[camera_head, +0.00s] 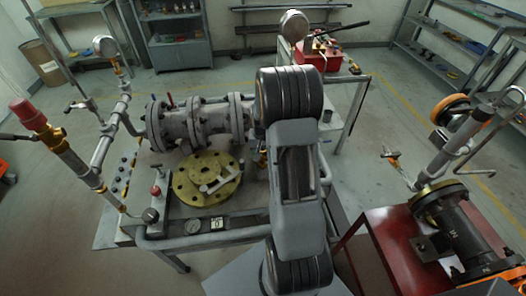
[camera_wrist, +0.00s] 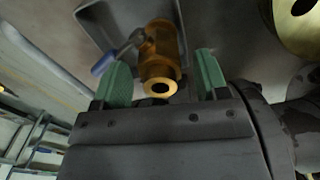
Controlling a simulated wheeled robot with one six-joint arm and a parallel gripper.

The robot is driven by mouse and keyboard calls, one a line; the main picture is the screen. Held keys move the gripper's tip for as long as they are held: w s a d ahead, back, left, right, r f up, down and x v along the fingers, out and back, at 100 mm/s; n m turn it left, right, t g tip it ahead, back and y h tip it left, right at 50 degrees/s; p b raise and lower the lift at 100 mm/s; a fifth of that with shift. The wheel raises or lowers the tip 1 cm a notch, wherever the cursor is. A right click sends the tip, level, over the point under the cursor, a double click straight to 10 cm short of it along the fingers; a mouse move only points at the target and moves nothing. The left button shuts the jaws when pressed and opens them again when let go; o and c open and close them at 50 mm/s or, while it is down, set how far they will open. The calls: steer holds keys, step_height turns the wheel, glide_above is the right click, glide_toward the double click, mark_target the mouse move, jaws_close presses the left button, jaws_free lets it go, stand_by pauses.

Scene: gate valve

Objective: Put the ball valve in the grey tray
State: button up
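The brass ball valve (camera_wrist: 160,60) with a blue lever handle (camera_wrist: 104,62) is in the wrist view, between my gripper's green fingertips (camera_wrist: 160,66). My gripper is open, with gaps on both sides of the valve. The grey tray (camera_wrist: 92,28) shows behind the valve, its rim running along the left. The valve overlaps the tray in this view; I cannot tell whether it rests in it or is nearer to me. In the head view a small brassy part, perhaps the valve, shows beside my arm; my arm hides my gripper and the tray.
The workbench carries a grey flanged gate valve (camera_head: 200,122), a round yellow flange (camera_head: 207,179) and a pressure gauge (camera_head: 192,226). A red toolbox (camera_head: 318,55) stands at the back. A red cabinet (camera_head: 405,245) bears a dark pipe fitting at right. Open floor lies between bench and shelves.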

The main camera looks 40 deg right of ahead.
steer(key=shift+r, duration=0.15)
step_height(320, 180, up, 11)
steer(key=s+a+r+n+t, duration=0.2)
steer(key=s+a+r+n, duration=0.1)
steer(key=s+a, duration=0.4)
steer(key=s+a+r+n+t, duration=0.2)
steer(key=s+a+r+n, duration=0.2)
steer(key=s+a, duration=0.3)
steer(key=a, duration=0.4)
steer(key=shift+a+r, duration=0.3)
steer(key=shift+a, duration=0.1)
stand_by(0.5)
